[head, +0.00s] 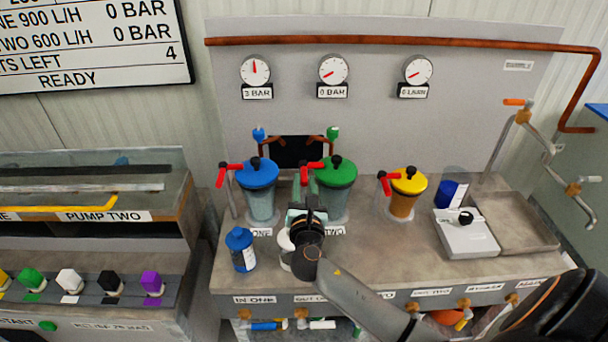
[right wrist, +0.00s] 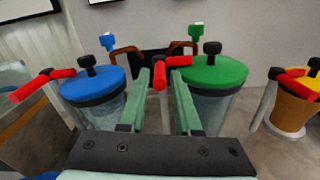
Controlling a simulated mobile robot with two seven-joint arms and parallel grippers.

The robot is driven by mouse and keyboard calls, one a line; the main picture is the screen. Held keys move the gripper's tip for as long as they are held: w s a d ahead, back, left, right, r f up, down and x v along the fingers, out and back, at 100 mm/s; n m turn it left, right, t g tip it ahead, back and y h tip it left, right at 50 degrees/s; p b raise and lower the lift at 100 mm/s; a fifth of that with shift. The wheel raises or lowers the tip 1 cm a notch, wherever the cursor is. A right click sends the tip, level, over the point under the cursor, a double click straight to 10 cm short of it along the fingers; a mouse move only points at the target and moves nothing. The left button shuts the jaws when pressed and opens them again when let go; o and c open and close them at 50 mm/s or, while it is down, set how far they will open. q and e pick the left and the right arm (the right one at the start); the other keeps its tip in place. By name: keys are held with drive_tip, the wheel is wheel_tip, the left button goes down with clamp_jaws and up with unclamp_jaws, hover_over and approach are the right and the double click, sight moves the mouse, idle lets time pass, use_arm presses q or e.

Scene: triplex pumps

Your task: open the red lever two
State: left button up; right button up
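The red lever two (head: 309,169) sits on the left side of the green-lidded vessel (head: 337,176). In the right wrist view the lever (right wrist: 160,74) has one arm toward the green lid (right wrist: 214,72) and one pointing down toward me. My right gripper (head: 305,207) is in front of it, between the blue and green vessels. In the wrist view its two pale green fingers (right wrist: 161,76) are apart, with the lever between or just beyond their tips. I see no contact. My left gripper is not in view.
The blue-lidded vessel (head: 259,180) with its own red lever (head: 226,171) stands close on the left. A yellow-lidded vessel (head: 406,190) is to the right. A blue bottle (head: 241,250) and a white container (head: 285,250) stand on the front bench near my arm.

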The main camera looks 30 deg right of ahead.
drive_tip(key=shift+x, duration=1.45)
clamp_jaws()
idle(0.4)
